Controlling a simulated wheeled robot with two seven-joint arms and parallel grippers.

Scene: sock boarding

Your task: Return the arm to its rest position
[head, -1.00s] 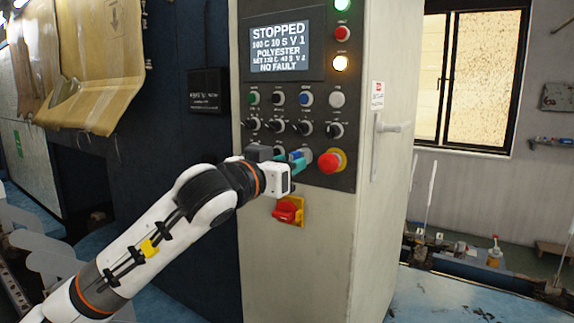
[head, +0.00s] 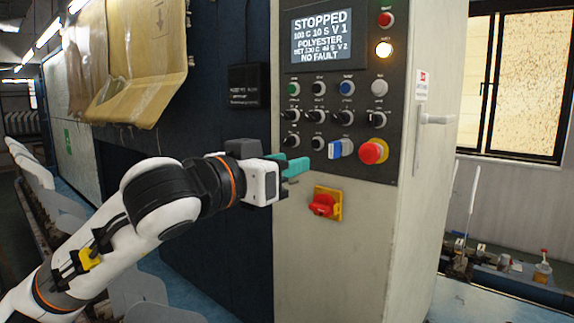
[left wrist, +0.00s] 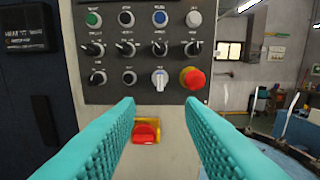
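My left arm comes in from the left in the head view. My left gripper (head: 298,167) has teal fingers and is in front of the control cabinet, left of the blue-sided selector knob (head: 341,148) and apart from it. In the left wrist view the two teal fingers (left wrist: 160,135) stand wide apart with nothing between them. Beyond them are the selector (left wrist: 159,80), seen with a white face, the red emergency stop button (left wrist: 192,78) and the red rotary switch (left wrist: 146,132) on its yellow plate. My right gripper is not in view.
The control cabinet (head: 340,250) carries a screen (head: 321,37) reading STOPPED, 100 C, POLYESTER, NO FAULT. An amber lamp (head: 383,49) is lit. A door handle (head: 436,119) sticks out on the cabinet's right side. A dark machine with brown sheets (head: 125,60) stands at the left.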

